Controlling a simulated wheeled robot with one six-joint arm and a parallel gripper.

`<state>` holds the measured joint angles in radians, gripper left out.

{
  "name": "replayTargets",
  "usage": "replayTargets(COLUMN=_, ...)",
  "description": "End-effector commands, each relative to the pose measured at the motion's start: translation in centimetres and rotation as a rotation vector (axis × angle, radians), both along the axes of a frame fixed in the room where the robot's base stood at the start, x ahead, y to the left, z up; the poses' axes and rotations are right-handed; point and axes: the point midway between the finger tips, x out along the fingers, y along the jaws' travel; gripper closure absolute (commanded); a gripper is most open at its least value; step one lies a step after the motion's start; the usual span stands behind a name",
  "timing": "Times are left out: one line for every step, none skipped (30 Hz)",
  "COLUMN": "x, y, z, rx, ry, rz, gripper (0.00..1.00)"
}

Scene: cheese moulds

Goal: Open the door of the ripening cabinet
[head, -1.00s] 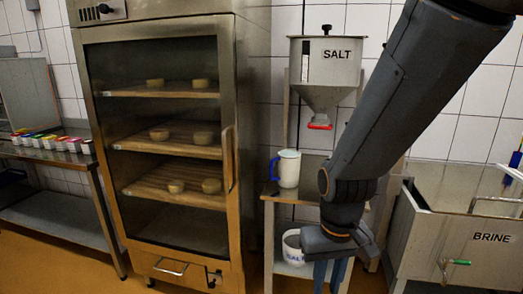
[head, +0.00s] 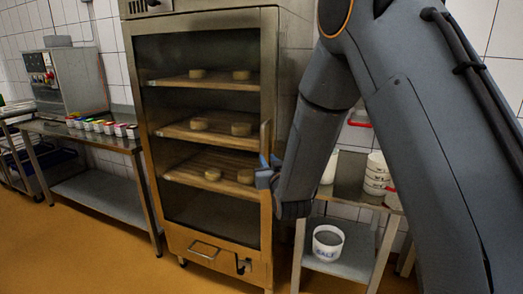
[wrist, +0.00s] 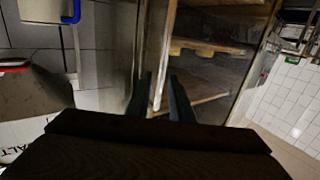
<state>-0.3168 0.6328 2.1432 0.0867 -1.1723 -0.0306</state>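The ripening cabinet (head: 215,22) is a tall metal cabinet with a glass door (head: 205,218), which looks shut. Cheeses on wooden shelves show through the glass. The upright door handle (head: 266,142) is on the door's right edge. My gripper (head: 265,174) is at the lower part of this handle, with the arm coming down from the right. In the wrist view, the two fingers (wrist: 160,98) are apart. A pale upright bar, seemingly the handle (wrist: 163,70), shows between them with gaps on both sides. Whether either finger touches it is hard to tell.
A metal side table (head: 345,258) stands right of the cabinet, with a white salt tub (head: 327,242) on its lower shelf and stacked white moulds (head: 377,172) above. A steel table (head: 75,130) with coloured containers stands to the left. The floor (head: 90,255) before the cabinet is clear.

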Motion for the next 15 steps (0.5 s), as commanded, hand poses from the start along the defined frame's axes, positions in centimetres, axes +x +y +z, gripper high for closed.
replayTargets(x=0.1, y=0.4, z=0.2, rx=0.004, ry=-0.017, rz=0.003, gripper=0.80)
replayTargets(x=0.2, y=0.5, z=0.4, rx=0.005, ry=-0.026, rz=0.004, gripper=0.80)
replayTargets(x=0.4, y=0.6, z=0.5, rx=0.007, ry=-0.032, rz=0.005, gripper=0.80)
replayTargets(x=0.6, y=0.7, z=0.5, rx=0.008, ry=-0.035, rz=0.005, gripper=0.80)
replayTargets(x=0.9, y=0.8, z=0.5, rx=0.008, ry=-0.036, rz=0.005, gripper=0.80)
replayTargets(x=1.4, y=0.9, z=0.6, rx=0.008, ry=-0.037, rz=0.005, gripper=0.80)
replayTargets(x=1.8, y=1.0, z=0.6, rx=0.008, ry=-0.036, rz=0.005, gripper=0.80)
replayTargets(x=2.2, y=1.1, z=0.6, rx=0.008, ry=-0.036, rz=0.004, gripper=0.80)
replayTargets(x=2.8, y=1.2, z=0.6, rx=0.008, ry=-0.035, rz=0.004, gripper=0.80)
replayTargets(x=3.3, y=1.3, z=0.6, rx=0.008, ry=-0.036, rz=0.004, gripper=0.80)
replayTargets(x=3.8, y=1.4, z=0.6, rx=0.008, ry=-0.036, rz=0.004, gripper=0.80)
replayTargets(x=4.4, y=1.6, z=0.6, rx=0.007, ry=-0.034, rz=0.004, gripper=0.80)
replayTargets(x=4.8, y=1.7, z=0.6, rx=0.008, ry=-0.035, rz=0.004, gripper=0.80)
replayTargets(x=5.3, y=1.8, z=0.6, rx=0.008, ry=-0.035, rz=0.004, gripper=0.80)
replayTargets(x=5.8, y=1.9, z=0.6, rx=0.008, ry=-0.035, rz=0.004, gripper=0.80)
